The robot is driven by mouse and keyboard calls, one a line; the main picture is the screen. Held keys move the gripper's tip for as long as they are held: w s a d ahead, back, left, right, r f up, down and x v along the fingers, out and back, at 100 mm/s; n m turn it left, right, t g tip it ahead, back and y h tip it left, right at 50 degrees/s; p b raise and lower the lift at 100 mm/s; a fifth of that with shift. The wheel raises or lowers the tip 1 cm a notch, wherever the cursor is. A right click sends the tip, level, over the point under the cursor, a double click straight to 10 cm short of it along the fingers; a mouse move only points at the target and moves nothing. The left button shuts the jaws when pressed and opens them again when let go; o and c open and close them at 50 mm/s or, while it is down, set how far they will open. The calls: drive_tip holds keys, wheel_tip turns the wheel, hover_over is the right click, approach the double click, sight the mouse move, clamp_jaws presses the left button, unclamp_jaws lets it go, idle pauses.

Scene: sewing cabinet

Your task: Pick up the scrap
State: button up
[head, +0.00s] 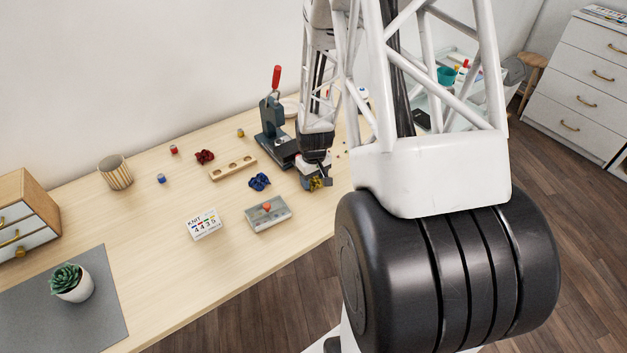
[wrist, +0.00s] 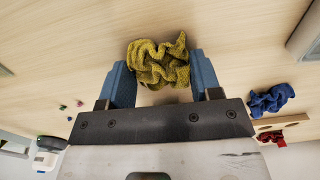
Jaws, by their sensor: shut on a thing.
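A crumpled yellow knitted scrap (wrist: 160,62) is between the two blue fingers of my gripper (wrist: 162,75) in the wrist view. The fingers touch it on both sides, and it bulges past their tips. In the head view the yellow scrap (head: 317,183) shows at the lower end of my gripper (head: 316,178), near the table's front edge. A blue scrap (head: 259,182) lies on the table to its left, and a dark red scrap (head: 204,156) lies further left. I cannot tell how far the yellow scrap is above the table.
A wooden block with holes (head: 233,167), a grey box with an orange knob (head: 267,214) and a white KNIT card (head: 204,223) lie to the left. A press with a red handle (head: 272,115) stands behind my gripper. Table is clear between the card and the cup (head: 116,172).

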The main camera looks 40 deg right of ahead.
sight(314, 181)
drive_tip(key=shift+r, duration=0.2)
drive_tip(key=shift+r, duration=0.9)
drive_tip(key=shift+s+a+r, duration=0.15)
drive_tip(key=shift+s+r, duration=0.25)
drive_tip(key=shift+r, duration=0.35)
drive_tip(key=s+a, duration=0.2)
drive_tip(key=s, duration=0.2)
drive_tip(key=s+a+r, duration=0.1)
drive_tip(key=s+a, duration=0.1)
drive_tip(key=s, duration=0.3)
drive_tip(key=s+a, duration=0.2)
drive_tip(key=s, duration=0.2)
drive_tip(key=shift+s+a+r, duration=0.15)
drive_tip(key=shift+s+a, duration=0.05)
drive_tip(key=shift+s, duration=0.2)
